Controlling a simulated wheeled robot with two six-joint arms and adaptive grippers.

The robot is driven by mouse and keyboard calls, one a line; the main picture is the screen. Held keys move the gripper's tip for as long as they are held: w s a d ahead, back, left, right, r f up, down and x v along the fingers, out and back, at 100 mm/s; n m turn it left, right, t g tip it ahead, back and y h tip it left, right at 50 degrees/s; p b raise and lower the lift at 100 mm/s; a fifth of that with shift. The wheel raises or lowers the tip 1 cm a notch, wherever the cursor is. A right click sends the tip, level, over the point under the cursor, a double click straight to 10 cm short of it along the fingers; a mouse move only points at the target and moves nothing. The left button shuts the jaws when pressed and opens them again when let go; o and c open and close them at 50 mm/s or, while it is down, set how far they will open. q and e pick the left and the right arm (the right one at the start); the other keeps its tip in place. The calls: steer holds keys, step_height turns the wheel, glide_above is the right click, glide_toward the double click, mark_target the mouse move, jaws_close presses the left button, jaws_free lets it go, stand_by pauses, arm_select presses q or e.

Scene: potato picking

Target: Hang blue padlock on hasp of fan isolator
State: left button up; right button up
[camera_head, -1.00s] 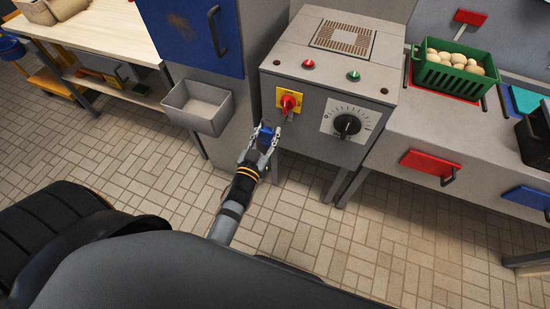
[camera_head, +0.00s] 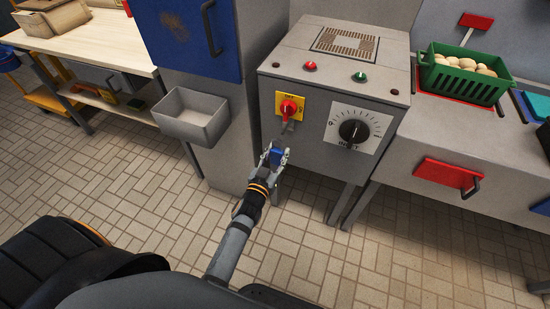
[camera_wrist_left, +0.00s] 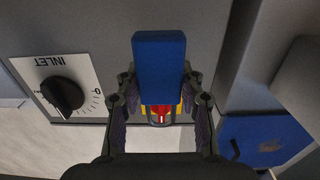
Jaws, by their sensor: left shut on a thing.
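The blue padlock (camera_head: 276,156) is held between the fingers of my left gripper (camera_head: 273,160), in front of the grey machine cabinet. In the left wrist view the blue padlock (camera_wrist_left: 159,67) stands between both fingers of my left gripper (camera_wrist_left: 160,105); its shackle is hardly seen. The fan isolator (camera_head: 289,107) is a red rotary switch on a yellow plate on the cabinet front. A small grey hasp (camera_head: 287,126) hangs below the red knob. The padlock is below the hasp and looks apart from it. In the wrist view the padlock partly hides the isolator (camera_wrist_left: 160,115). My right gripper is not in view.
A black dial (camera_head: 353,131) on a white plate is right of the isolator. A grey open bin (camera_head: 192,122) juts out at the left. A green crate (camera_head: 463,82) of potatoes stands at the right. The floor in front is clear.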

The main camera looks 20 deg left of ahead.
mark_target(288, 136)
arm_select(q)
steer(key=shift+w+d+f+b, duration=0.1)
steer(key=shift+w+b, duration=0.15)
steer(key=shift+w, duration=0.65)
steer(key=shift+w+a+f+b, duration=0.1)
steer(key=shift+w+f+b, duration=0.1)
steer(key=shift+w, duration=0.7)
steer(key=shift+w+d+f+b, duration=0.1)
steer(key=shift+w+b, duration=0.15)
steer(key=shift+w, duration=0.65)
steer(key=shift+w+f+b, duration=0.55)
steer(key=shift+b, duration=0.05)
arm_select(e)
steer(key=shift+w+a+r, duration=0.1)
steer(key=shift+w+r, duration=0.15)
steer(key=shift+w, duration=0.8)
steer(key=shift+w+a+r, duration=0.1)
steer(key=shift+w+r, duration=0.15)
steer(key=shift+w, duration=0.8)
